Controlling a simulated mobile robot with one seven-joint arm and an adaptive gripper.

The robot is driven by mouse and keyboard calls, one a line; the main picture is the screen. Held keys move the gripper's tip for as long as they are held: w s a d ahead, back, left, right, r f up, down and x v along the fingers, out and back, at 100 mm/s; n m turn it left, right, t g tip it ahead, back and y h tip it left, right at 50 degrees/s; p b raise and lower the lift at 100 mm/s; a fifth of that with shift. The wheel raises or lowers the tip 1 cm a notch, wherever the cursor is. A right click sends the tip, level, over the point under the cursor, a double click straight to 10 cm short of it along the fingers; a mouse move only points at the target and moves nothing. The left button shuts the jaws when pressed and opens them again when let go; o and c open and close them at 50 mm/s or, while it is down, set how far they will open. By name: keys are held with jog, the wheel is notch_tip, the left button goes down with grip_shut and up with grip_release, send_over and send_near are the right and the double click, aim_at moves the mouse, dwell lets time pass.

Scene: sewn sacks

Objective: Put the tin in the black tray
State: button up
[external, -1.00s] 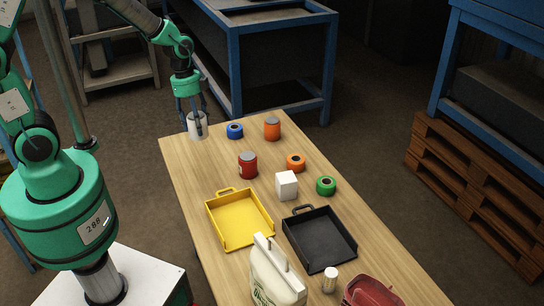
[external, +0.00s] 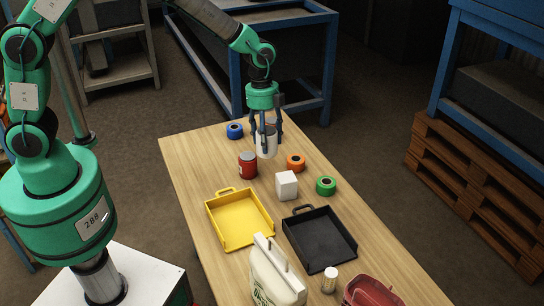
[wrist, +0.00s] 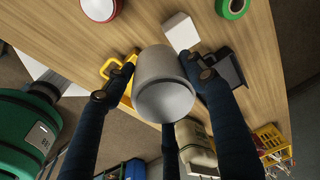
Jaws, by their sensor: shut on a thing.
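My gripper (external: 266,146) is shut on a pale grey-white tin (external: 264,135), holding it upright above the far half of the table. The tin's round end and side also show between the fingers in the wrist view (wrist: 163,70). The black tray (external: 318,238) lies nearer the camera, to the right of the yellow tray; it looks empty. My gripper is apart from it, farther back along the table. Part of the black tray shows behind a finger in the wrist view.
A red can (external: 248,165), a white block (external: 287,185), an orange roll (external: 296,162) and a green roll (external: 326,186) stand near my gripper. A blue roll (external: 235,131) is behind. The yellow tray (external: 213,225) is empty. A white sack (external: 275,283) and small jar (external: 330,279) stand near the black tray.

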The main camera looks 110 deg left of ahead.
jog(key=w+d+f+m+p, duration=0.1)
jog(key=w+d+m, duration=0.1)
jog(key=w+d, duration=0.7)
jog(key=w+d+f+m+p, duration=0.1)
jog(key=w+d+f+m, duration=0.3)
jog(key=w, duration=0.9)
jog(key=shift+w+d+f+n+g, duration=0.1)
jog(key=shift+d+f+n, duration=0.15)
jog(key=shift+f, duration=0.25)
jog(key=shift+d+f+n+g, duration=0.1)
jog(key=shift+f+n, duration=0.1)
jog(key=shift+f, duration=0.25)
jog(key=shift+w+d+f+n+g, duration=0.1)
jog(key=shift+d+f+n, duration=0.15)
jog(key=shift+f, duration=0.25)
jog(key=shift+s+f, duration=0.1)
jog(key=b, duration=0.1)
send_near(316, 240)
jog(key=shift+f, duration=0.3)
jog(key=shift+f, duration=1.9)
